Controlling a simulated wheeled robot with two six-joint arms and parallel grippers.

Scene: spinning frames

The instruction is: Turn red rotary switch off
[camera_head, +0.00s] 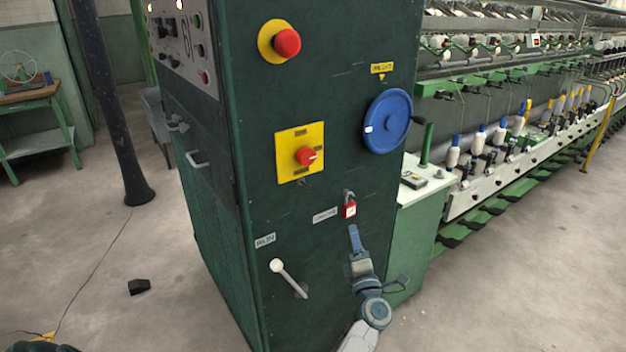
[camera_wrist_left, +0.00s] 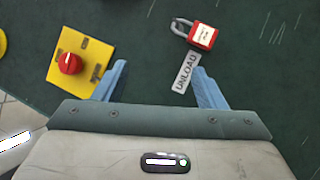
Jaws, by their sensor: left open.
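The red rotary switch (camera_head: 306,156) sits on a yellow plate (camera_head: 287,170) on the front of the dark green cabinet. A pale mark shows on the right side of its knob in the head view. In the left wrist view the switch (camera_wrist_left: 69,63) is at the left on its yellow plate (camera_wrist_left: 88,47). My left gripper (camera_head: 354,237) is below and right of the switch, apart from it, just under a red padlock (camera_head: 349,209). In the left wrist view its blue fingers (camera_wrist_left: 159,76) are spread with nothing between them. My right gripper is not in view.
A red mushroom button (camera_head: 287,43) is above the switch, and a blue handwheel (camera_head: 387,121) is at its right. A lever with a white knob (camera_head: 289,278) sticks out at lower left. An "UNLOAD" label (camera_wrist_left: 186,73) lies beside the padlock.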

